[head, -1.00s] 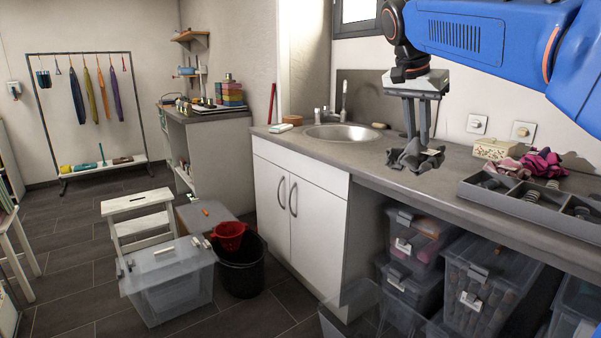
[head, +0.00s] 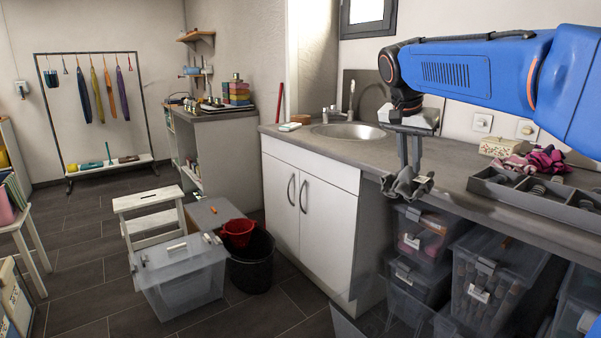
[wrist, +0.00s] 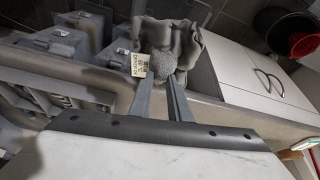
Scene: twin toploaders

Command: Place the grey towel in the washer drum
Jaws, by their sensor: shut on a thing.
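My gripper (head: 409,172) hangs down over the front edge of the grey counter, to the right of the sink. It is shut on the grey towel (head: 406,186), which is bunched up and hangs just below the fingertips. In the wrist view the towel (wrist: 184,42) is crumpled around the ends of the fingers, with a pale printed tag (wrist: 139,66) on its left side. No washer or drum can be made out in these frames.
The counter (head: 456,174) carries a sink (head: 348,131), a grey divided tray (head: 545,196) and pink cloths (head: 535,161). Clear storage boxes (head: 490,278) stand beneath it. On the floor are a lidded clear box (head: 184,278), a black bucket (head: 252,268) and a white step stool (head: 150,205).

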